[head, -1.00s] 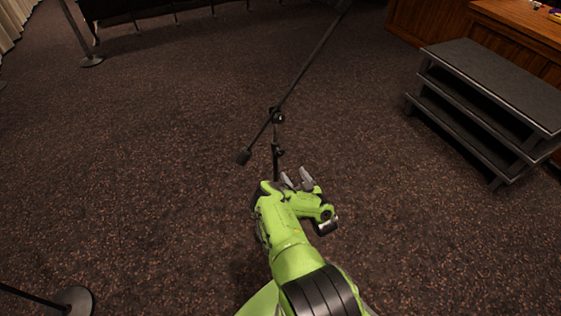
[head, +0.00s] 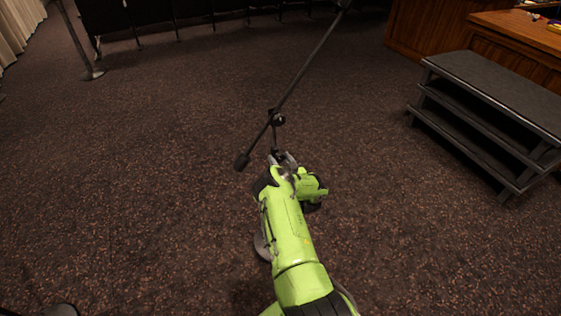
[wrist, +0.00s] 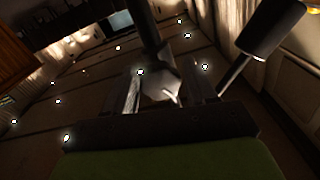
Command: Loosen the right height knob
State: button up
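A dark microphone stand (head: 274,135) stands in front of me, with a slanted boom (head: 305,75) and a dark cylinder (head: 242,162) at the boom's lower end. My gripper (head: 281,158) is at the stand's pole, below the boom joint (head: 278,119). In the wrist view, my two fingers (wrist: 166,90) stand apart on either side of a greyish knob-like part (wrist: 163,82) below the pole (wrist: 143,25). Whether they touch it is unclear. The cylinder also shows in the wrist view (wrist: 272,27). My arm hides the lower pole; part of a round base (head: 262,246) shows beside it.
Black steps (head: 490,115) stand at the right by a wooden desk (head: 515,45). A post with a round foot (head: 92,74) is at the back left. Another round foot (head: 60,310) shows at the lower left edge. The carpet around the stand is open.

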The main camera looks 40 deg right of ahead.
jog(key=c, duration=0.7)
jog(key=shift+n, duration=0.3)
jog(key=shift+n+p, duration=0.65)
jog(key=shift+n, duration=0.25)
jog(key=n, duration=0.3)
jog(key=shift+n+p, duration=0.3)
jog(key=n, duration=0.2)
jog(key=n+b, duration=0.1)
jog(key=n, duration=0.2)
jog(key=shift+s+d+f+n, duration=0.1)
jog(key=shift+d+n, duration=0.05)
jog(key=shift+n, duration=0.15)
jog(key=o, duration=1)
